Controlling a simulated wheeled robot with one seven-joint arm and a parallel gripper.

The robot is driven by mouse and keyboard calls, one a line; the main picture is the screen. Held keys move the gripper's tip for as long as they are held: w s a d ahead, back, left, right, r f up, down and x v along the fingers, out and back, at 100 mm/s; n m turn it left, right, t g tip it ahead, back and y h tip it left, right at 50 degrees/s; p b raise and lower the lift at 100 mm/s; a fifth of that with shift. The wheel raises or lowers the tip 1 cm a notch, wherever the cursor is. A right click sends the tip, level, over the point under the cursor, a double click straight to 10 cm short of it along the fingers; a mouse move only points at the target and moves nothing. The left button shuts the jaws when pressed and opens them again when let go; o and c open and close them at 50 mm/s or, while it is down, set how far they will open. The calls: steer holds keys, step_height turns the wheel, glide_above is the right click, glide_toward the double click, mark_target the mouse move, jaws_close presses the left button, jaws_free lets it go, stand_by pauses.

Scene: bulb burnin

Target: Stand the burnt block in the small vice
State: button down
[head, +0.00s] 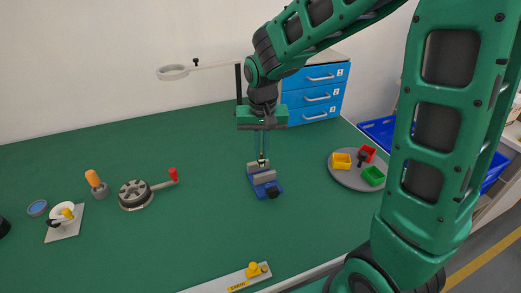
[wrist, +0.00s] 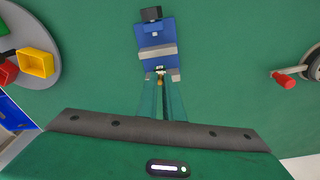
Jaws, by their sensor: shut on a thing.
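The small blue vice (head: 265,189) stands on the green bench, with two pale grey jaws and a dark knob at its near end. It also shows in the wrist view (wrist: 153,33), at the top middle. My gripper (head: 262,157) points straight down over the vice, its fingertips at the far jaw. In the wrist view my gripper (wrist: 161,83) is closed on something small. Only a small dark and pale bit, seemingly the burnt block (wrist: 160,71), shows between the fingertips at the jaws. The fingers hide most of it, so I cannot tell whether it is seated between the jaws.
A round grey tray (head: 345,179) with yellow, red and green bins stands to the right. A round device with a red-handled lever (head: 136,194) is left of the vice. The bench nearer than the vice is mostly clear.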

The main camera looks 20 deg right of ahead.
mark_target(261, 161)
steer(key=shift+f, duration=2.15)
stand_by(1.4)
stand_by(0.4)
steer(key=c, duration=1.8)
jaws_free()
steer(key=shift+s+a+r, duration=0.1)
steer(key=shift+s+r, duration=0.1)
steer(key=shift+r, duration=1.6)
steer(key=shift+s+a+r, duration=0.1)
steer(key=shift+s+r, duration=0.05)
steer(key=shift+r, duration=1.6)
steer(key=shift+s+r, duration=0.2)
steer(key=shift+r, duration=1.6)
steer(key=s+d+m, duration=0.2)
steer(key=s+d, duration=1)
steer(key=d, duration=0.1)
steer(key=shift+m+g+y, duration=0.3)
steer(key=shift+m+g, duration=0.1)
steer(key=shift+g, duration=0.3)
steer(key=s+d, duration=0.1)
steer(key=s, duration=0.3)
steer(key=s+d+f, duration=0.1)
steer(key=s+d, duration=0.1)
steer(key=s, duration=0.3)
steer(key=s+d, duration=0.2)
steer(key=s, duration=0.3)
steer(key=shift+f, duration=0.15)
